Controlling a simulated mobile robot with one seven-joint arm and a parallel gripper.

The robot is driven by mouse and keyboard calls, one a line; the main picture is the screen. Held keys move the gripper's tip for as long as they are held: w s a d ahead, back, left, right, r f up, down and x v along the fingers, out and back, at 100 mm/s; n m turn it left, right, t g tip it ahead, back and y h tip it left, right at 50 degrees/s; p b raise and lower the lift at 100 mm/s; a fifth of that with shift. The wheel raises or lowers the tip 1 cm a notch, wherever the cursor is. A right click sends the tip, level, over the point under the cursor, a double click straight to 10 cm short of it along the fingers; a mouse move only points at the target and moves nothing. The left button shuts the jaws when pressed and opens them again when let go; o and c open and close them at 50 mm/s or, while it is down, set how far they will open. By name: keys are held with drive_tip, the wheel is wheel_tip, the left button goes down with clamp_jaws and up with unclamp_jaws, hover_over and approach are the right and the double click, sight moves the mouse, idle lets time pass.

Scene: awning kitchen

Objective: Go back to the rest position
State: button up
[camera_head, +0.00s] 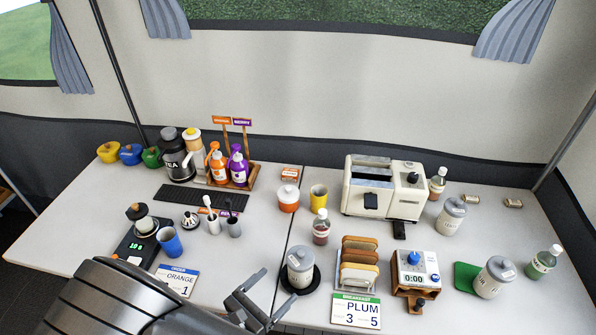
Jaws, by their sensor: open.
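My gripper (256,305) is at the bottom centre of the head view, with its two fingers spread apart and nothing between them. It is in front of the table's front edge area, left of a grey lidded jar (300,266) on a black round base. My dark arm fills the lower left and hides part of the table's front edge. I cannot tell the exact height of the gripper above the table.
A toaster (384,188) stands behind.

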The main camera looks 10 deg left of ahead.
drive_tip(key=shift+d, duration=0.1)
drive_tip(key=s+d+r+m+g+h, duration=0.25)
drive_tip(key=d+m+g+h, duration=0.4)
drive_tip(key=d, duration=0.35)
drive_tip(key=d+r+m+g+y, duration=0.1)
drive_tip(key=d+r+m+y, duration=0.7)
drive_tip(key=r+m, duration=0.3)
drive_tip(key=d+r+m+g+y, duration=0.2)
drive_tip(key=d+r+m+y, duration=0.6)
drive_tip(key=r+m, duration=0.4)
wheel_tip(320, 180, up, 2)
drive_tip(key=shift+d+r, duration=0.25)
drive_tip(key=shift+d, duration=0.4)
